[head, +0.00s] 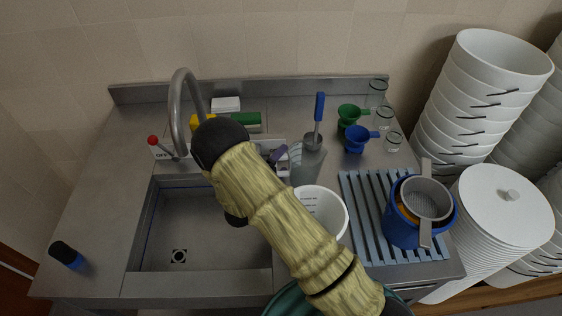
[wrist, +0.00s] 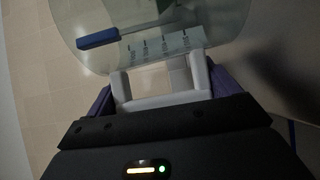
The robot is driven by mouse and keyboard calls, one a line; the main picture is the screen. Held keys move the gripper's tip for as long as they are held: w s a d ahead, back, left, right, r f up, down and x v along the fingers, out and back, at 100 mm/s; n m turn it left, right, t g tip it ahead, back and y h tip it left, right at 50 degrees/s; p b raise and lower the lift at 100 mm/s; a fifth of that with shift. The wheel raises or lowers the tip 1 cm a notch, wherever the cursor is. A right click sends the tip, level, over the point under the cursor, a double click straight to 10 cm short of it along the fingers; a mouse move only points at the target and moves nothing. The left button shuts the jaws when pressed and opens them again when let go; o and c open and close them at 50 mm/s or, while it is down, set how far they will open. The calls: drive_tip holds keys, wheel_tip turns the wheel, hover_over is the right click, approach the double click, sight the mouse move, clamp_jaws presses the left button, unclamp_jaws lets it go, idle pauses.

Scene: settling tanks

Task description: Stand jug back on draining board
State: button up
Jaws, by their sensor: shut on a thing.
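My gripper (head: 280,156) has purple fingers and is shut on the white handle of the clear measuring jug. In the wrist view the handle (wrist: 162,102) lies between the fingers, with the see-through jug body (wrist: 175,30) and its marked scale beyond. In the head view the jug (head: 307,168) is a grey see-through shape just right of the fingers, behind the white bucket; my arm and the bucket hide part of it. I cannot tell whether its base touches the counter. The blue slatted draining board (head: 358,213) lies to the right of the sink.
A blue bucket (head: 402,228) with a grey strainer (head: 427,198) stands on the draining board's right side. A white bucket (head: 330,212) stands left of the board. Funnels (head: 357,138) and glass jars (head: 385,117) stand behind. The tap (head: 176,110) and sink (head: 205,240) are left. The board's left slats are clear.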

drive_tip(key=shift+f, duration=0.15)
drive_tip(key=o, duration=0.9)
drive_tip(key=shift+o, duration=0.2)
drive_tip(key=shift+r, duration=0.25)
drive_tip(key=b+v, duration=0.3)
drive_tip(key=v, duration=0.9)
drive_tip(key=shift+b, duration=0.3)
